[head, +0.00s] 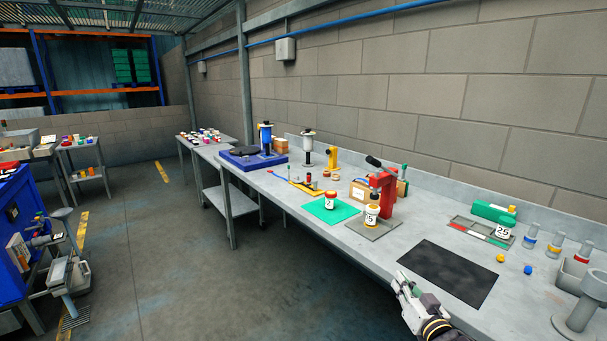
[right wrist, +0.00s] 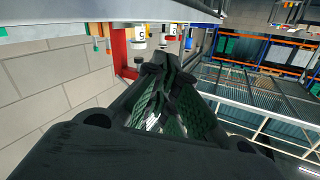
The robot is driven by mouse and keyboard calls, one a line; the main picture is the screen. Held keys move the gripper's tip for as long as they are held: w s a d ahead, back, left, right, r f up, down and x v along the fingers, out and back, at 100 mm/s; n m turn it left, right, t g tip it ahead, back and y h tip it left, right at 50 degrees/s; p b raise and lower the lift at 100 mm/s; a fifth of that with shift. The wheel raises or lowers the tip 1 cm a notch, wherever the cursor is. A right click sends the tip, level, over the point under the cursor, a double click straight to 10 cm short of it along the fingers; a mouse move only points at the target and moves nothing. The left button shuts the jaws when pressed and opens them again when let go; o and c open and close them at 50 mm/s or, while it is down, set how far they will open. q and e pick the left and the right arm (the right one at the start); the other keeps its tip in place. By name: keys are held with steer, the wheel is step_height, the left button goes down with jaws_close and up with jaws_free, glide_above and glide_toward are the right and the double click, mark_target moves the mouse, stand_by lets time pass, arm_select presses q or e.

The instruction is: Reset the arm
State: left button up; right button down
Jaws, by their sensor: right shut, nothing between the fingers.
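My right gripper (head: 402,278) is low in the head view, at the front edge of the grey workbench (head: 350,246), left of a black mat (head: 447,273). In the right wrist view its dark fingers (right wrist: 160,75) are closed together, with nothing held between them. That view appears upside down, with the bench along its top. My left gripper does not show in either view.
A red press (head: 384,190) stands behind a white jar (head: 371,215) on a grey plate. Another jar (head: 330,200) stands on a green mat (head: 325,212). Small yellow (head: 500,258) and blue (head: 528,269) pieces lie right of the black mat.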

steer(key=s+a+f+g+h, duration=0.25)
steer(key=s+f+g, duration=0.45)
steer(key=s+f, duration=0.45)
steer(key=s+a+f+n+g, duration=0.1)
steer(key=s+f+g, duration=0.2)
steer(key=s, duration=0.5)
steer(key=s+a+f+n+g, duration=0.15)
steer(key=s+g, duration=0.25)
steer(key=s, duration=0.5)
step_height(320, 180, down, 33)
steer(key=s+d, duration=0.2)
steer(key=s+d+f+g, duration=0.1)
steer(key=s+d+f, duration=0.1)
steer(key=s+f, duration=0.8)
steer(key=s+d+f+g, duration=0.1)
steer(key=s+d+f, duration=0.2)
steer(key=s+f, duration=0.7)
steer(key=shift+s+d+f+n+h, duration=0.2)
steer(key=shift+s+d+n+h, duration=0.2)
steer(key=shift+s, duration=0.3)
